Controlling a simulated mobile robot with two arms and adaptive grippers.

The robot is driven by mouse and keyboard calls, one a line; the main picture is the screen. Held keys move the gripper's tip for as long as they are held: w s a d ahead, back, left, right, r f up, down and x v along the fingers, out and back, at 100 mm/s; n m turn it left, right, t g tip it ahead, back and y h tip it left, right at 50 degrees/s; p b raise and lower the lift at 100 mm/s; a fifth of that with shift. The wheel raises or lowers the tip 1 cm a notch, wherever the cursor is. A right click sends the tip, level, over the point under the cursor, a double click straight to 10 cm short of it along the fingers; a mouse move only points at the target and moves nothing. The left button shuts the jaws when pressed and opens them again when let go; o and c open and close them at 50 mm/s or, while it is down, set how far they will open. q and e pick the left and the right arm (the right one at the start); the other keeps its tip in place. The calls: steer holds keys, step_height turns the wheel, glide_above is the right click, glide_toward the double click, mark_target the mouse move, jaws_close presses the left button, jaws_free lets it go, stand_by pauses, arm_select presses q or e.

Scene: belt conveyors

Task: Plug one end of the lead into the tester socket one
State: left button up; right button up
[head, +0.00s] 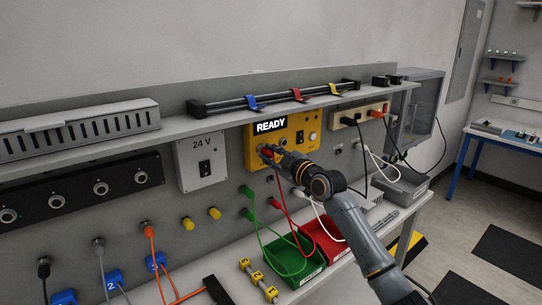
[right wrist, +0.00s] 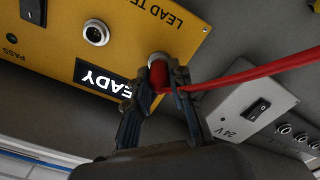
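The yellow lead tester (head: 285,137) is on the back panel with a lit READY display (head: 270,126). My right gripper (head: 268,153) is at the tester's lower left. In the right wrist view its fingers (right wrist: 160,92) are closed around the red plug (right wrist: 158,74) of the red lead (right wrist: 245,75). The plug's front meets a round metal socket (right wrist: 157,58); I cannot tell how deep it sits. A second socket (right wrist: 96,33) is empty. My left gripper is not in view.
A 24 V box (head: 201,161) is left of the tester. Green leads (head: 262,235) hang over a green bin (head: 318,262), beside a red bin (head: 343,250). A shelf (head: 215,129) runs above. A power strip (head: 362,115) with plugs is to the right.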

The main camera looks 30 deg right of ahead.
steer(key=o, duration=0.4)
steer(key=s, duration=0.8)
steer(key=s+d, duration=0.1)
steer(key=s, duration=0.3)
